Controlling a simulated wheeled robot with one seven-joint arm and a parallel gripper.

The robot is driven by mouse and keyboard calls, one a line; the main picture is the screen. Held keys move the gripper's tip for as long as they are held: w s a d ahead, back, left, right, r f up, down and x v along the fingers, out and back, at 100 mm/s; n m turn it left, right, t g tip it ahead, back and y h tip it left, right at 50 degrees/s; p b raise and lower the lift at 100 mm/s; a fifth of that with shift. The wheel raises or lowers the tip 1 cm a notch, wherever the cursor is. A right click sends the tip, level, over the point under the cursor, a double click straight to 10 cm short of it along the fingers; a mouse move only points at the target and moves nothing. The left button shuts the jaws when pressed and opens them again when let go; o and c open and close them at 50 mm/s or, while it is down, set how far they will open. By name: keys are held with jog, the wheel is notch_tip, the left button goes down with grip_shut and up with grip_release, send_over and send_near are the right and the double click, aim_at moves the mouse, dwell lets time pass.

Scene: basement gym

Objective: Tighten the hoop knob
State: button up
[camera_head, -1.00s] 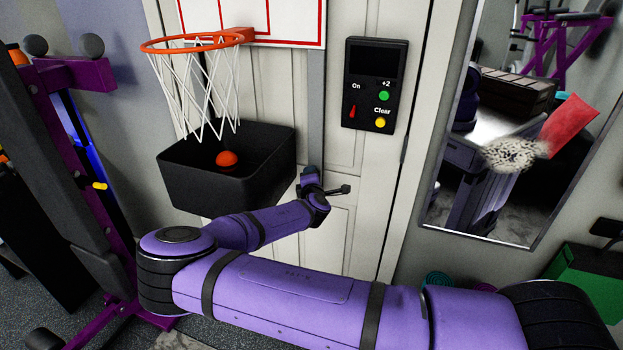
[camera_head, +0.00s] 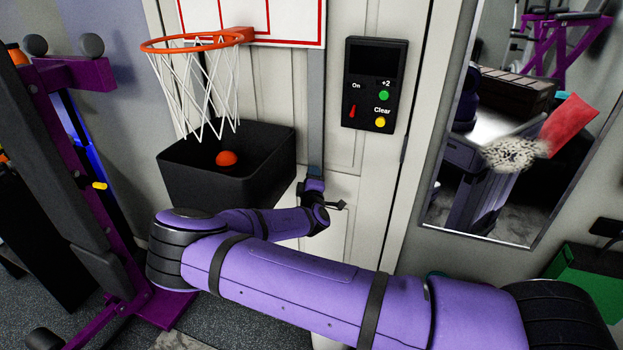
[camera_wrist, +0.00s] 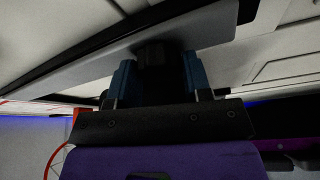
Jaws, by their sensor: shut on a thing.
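The hoop (camera_head: 195,42) has an orange rim and a white net, fixed to a white backboard with red lines (camera_head: 290,22). A grey strip (camera_head: 316,110) runs down the door from the backboard. My gripper (camera_wrist: 157,72) is at the lower part of this strip, its blue-grey fingers either side of a dark knob (camera_wrist: 158,55) and shut on it. The knob is against the underside of the grey strip in the wrist view. In the head view my wrist hides the knob.
A black bin (camera_head: 215,188) holding an orange ball (camera_head: 227,159) is below the hoop, close to my forearm. A black control panel (camera_head: 374,85) and a mirror (camera_head: 480,160) are to the right. A purple rack (camera_head: 118,255) stands at left.

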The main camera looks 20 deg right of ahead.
dwell(0.3)
jog(key=o, duration=0.9)
jog(key=v, duration=1)
jog(key=shift+s+a+f, duration=0.1)
jog(key=shift+s+f, duration=0.05)
jog(key=shift+s, duration=0.2)
